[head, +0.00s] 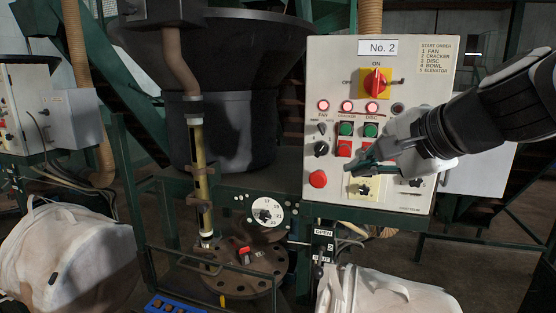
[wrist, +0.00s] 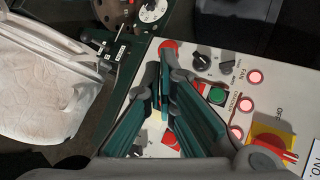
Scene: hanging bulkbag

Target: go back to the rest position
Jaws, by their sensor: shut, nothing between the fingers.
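My gripper (head: 362,171) is in front of the lower middle of the white control panel (head: 332,62) marked No. 2 in the head view. It is shut and empty, and its teal fingers (wrist: 163,100) meet in the wrist view. It hides some of the lower right buttons. Whether the fingertips touch the panel, I cannot tell. My arm reaches in from the right edge of the head view. The red and yellow rotary switch (head: 375,83) is above the gripper. Red lamps glow at FAN (head: 323,106), CRACKER (head: 347,107) and DISC (head: 372,107).
A white bulk bag (head: 75,255) hangs at left, and another bag (head: 385,293) is at lower right. A dark hopper (head: 235,130) and a numbered dial (head: 267,213) are left of the panel. Green frame beams (head: 470,238) run below the panel.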

